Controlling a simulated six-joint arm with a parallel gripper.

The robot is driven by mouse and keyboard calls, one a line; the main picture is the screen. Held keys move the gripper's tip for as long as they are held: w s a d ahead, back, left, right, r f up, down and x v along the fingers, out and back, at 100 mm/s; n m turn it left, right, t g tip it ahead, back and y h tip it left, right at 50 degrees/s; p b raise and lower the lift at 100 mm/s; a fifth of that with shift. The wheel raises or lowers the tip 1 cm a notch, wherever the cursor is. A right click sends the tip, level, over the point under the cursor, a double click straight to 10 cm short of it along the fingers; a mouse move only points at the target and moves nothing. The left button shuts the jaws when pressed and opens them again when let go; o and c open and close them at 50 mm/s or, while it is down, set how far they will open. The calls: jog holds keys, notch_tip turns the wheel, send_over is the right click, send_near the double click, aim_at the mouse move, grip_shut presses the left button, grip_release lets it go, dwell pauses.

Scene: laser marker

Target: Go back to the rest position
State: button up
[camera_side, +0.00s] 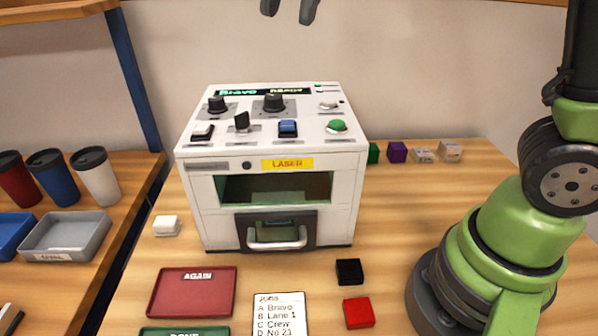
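My gripper (289,12) shows at the top edge of the side view, high above the back of the white laser marker (272,170). Only its two dark fingertips are in the picture. They stand apart with nothing visible between them, so it is open. The rest of the gripper is cut off by the frame. The laser marker's display reads "Bravo" and "READY". Its top panel carries knobs, switches and a green button (337,126). The drawer at its front, with a silver handle (277,241), looks shut.
A white block (166,226) lies left of the machine. A black block (349,271) and red block (358,312) lie in front, near a jobs card (279,312) and the red AGAIN tray (193,291). Several blocks stand behind right. Cups and trays occupy the left shelf.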

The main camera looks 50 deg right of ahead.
jog(key=s+d+f+n+t, duration=0.2)
jog(key=s+n, duration=0.2)
jog(key=s, duration=0.3)
jog(key=s+d+f+n+t+y, duration=0.1)
jog(key=s+d+f+n+t, duration=0.1)
jog(key=s, duration=0.5)
jog(key=f+n+t, duration=0.1)
jog(key=n, duration=0.1)
jog(key=shift+s+f+n, duration=0.2)
jog(key=shift+s+n, duration=0.1)
jog(key=shift+n, duration=0.1)
